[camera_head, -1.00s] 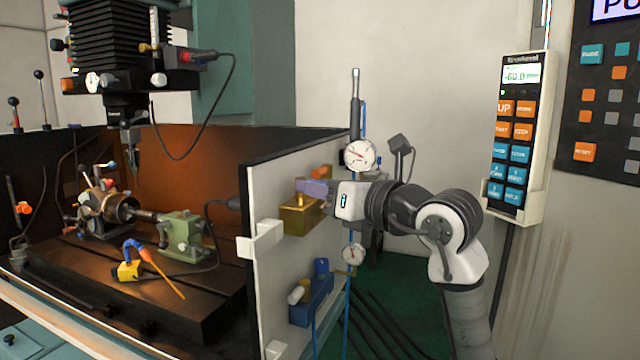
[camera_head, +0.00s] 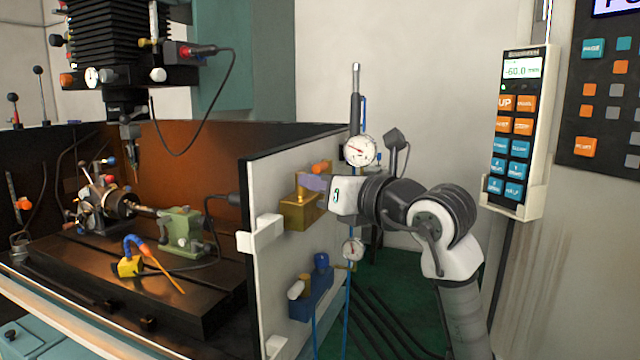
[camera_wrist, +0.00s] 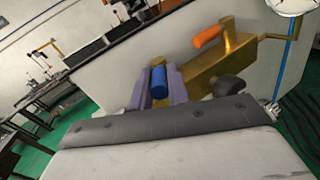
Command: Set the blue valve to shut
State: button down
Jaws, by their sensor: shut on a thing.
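The blue valve handle (camera_wrist: 159,82) is a short blue cylinder at the brass valve block (camera_wrist: 208,72). It sits between the two purple fingers of my gripper (camera_head: 313,183), which are shut on it. In the head view the fingers and wrist hide the handle. The brass block (camera_head: 300,212) is fixed to the white panel, and an orange handle (camera_wrist: 208,36) shows on the brass fitting beyond the fingers. How the blue handle's stem joins the block is hidden.
A blue block (camera_head: 312,300) with a white handle is on the panel (camera_head: 262,180) below. A dial gauge (camera_head: 359,150) and a blue hose are close right of my gripper. A button pendant (camera_head: 518,130) hangs on the wall. Machine table is left of the panel.

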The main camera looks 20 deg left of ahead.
aim_at(302, 204)
jog(key=m+t+h+b, duration=0.2)
jog(key=t+h, duration=0.1)
jog(key=s+a+m+t+h+b, duration=0.1)
jog(key=m+t+h+b, duration=0.1)
jog(key=m+b, duration=0.1)
jog(key=s+a+m+t+h+b, duration=0.1)
jog(key=m+t+h+b, duration=0.1)
jog(key=t+h, duration=0.1)
jog(key=shift+s+f+m+t+h+b, duration=0.1)
jog(key=shift+f+m+t+h+b, duration=0.05)
jog(key=shift+m+t+h+b, duration=0.15)
jog(key=shift+a+m+h+b, duration=0.15)
jog(key=shift+m+h+b, duration=0.35)
jog(key=shift+b, duration=0.05)
jog(key=shift+t+h, duration=0.3)
jog(key=shift+t, duration=0.1)
jog(key=shift+r, duration=0.2)
jog(key=c, duration=1.3)
grip_release()
jog(key=shift+c, duration=0.2)
jog(key=shift+r+p, duration=0.1)
jog(key=shift+p, duration=0.3)
